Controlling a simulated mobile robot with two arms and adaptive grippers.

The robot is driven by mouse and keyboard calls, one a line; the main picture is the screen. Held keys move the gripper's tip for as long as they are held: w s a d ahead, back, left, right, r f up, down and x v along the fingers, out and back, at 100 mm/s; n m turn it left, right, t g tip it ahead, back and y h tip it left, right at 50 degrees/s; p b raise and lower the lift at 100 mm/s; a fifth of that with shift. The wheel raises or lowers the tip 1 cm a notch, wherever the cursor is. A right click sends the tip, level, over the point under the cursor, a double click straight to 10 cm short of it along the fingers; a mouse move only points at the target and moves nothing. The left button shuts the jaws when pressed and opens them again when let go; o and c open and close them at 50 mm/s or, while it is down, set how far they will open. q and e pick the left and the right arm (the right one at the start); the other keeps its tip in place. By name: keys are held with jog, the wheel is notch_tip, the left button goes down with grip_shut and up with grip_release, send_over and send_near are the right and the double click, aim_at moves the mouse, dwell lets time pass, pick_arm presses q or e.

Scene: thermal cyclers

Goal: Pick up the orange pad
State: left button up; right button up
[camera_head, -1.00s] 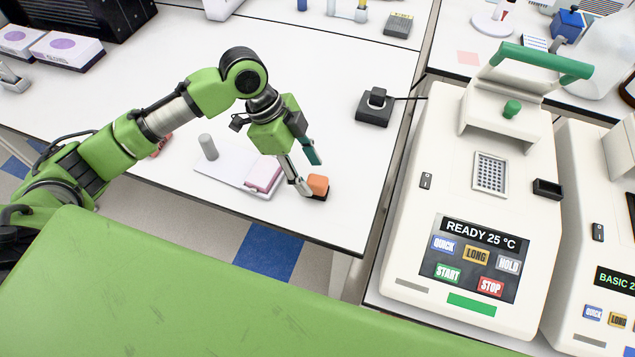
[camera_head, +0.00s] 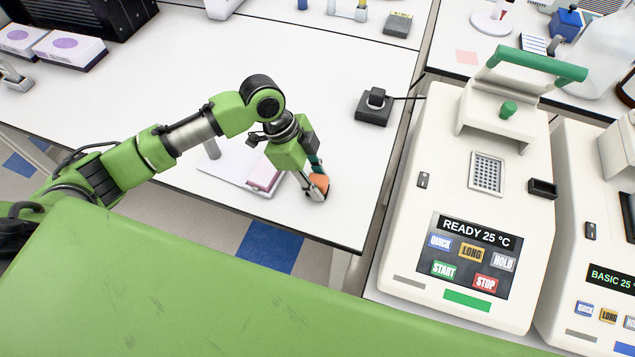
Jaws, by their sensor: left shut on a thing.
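The orange pad (camera_head: 319,182) is a small orange block near the front right of the white bench. My left gripper (camera_head: 316,186) is shut on it, with the fingers on either side. The fingers hide part of the pad, and its dark base is mostly hidden. I cannot tell whether it is clear of the bench top. My right gripper is not in view.
A black box with a cable (camera_head: 374,107) stands behind.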

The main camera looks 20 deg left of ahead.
pick_arm(q)
jog(key=shift+r, duration=0.1)
jog(key=shift+r+b, duration=0.55)
jog(key=shift+r, duration=0.1)
jog(key=w+a+r+b, duration=0.2)
jog(key=w+r, duration=0.3)
jog(key=w, duration=0.1)
jog(key=w+a+r+b, duration=0.2)
jog(key=w+r+b, duration=0.1)
jog(key=w+r, duration=0.3)
jog(key=shift+w+a+r+b, duration=0.25)
jog(key=shift+w+r+b, duration=0.05)
jog(key=shift+w, duration=0.4)
jog(key=o, duration=0.6)
jog(key=shift+c, duration=0.2)
jog(key=shift+s, duration=0.1)
jog(key=c, duration=0.4)
